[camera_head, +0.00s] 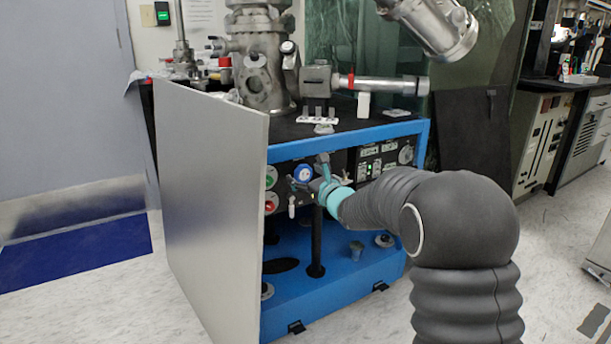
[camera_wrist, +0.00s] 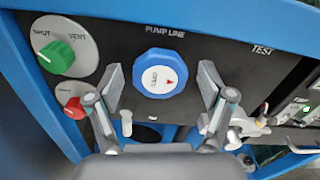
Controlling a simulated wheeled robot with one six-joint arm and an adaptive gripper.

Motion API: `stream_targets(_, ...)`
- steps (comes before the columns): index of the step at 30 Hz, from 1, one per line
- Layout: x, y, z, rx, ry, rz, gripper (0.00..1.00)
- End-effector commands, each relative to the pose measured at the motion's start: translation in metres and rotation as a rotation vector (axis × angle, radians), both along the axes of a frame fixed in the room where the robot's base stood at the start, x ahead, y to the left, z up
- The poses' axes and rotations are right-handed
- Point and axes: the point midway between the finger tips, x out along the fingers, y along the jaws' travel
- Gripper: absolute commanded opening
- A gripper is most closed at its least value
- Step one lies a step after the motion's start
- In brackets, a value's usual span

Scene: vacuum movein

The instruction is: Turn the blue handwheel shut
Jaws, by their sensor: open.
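In the head view the handwheel (camera_head: 303,173) shows just left of my gripper (camera_head: 318,175). In the wrist view my gripper (camera_wrist: 160,84) is open, with one finger on each side of the handwheel's lower part. No finger clearly touches it, and nothing is between the fingers except the view of the wheel. I cannot tell the exact gap in depth to the wheel.
A green knob (camera_wrist: 57,57) and a red knob (camera_wrist: 74,108) are left of the wheel. A small white lever (camera_wrist: 126,122) hangs below it. A white valve handle (camera_wrist: 250,125) is at the right. A grey door panel (camera_head: 212,205) stands open at the blue cabinet's left.

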Motion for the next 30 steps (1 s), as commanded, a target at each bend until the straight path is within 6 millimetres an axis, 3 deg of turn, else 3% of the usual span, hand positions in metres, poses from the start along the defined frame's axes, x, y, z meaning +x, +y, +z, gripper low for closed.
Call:
stream_targets(2,-0.0001,0.0000,0.0000,0.000,0.000,0.000,0.80)
stream_targets(9,-0.0003,-0.0002,0.0001,0.000,0.000,0.000,0.23)
stream_targets(10,-0.0003,-0.0002,0.0001,0.000,0.000,0.000,0.20)
stream_targets(20,-0.0003,-0.0003,-0.0018,0.033,0.021,0.000,0.21)
stream_targets(30,-0.0003,-0.0008,-0.0047,0.216,0.143,-0.001,0.21)
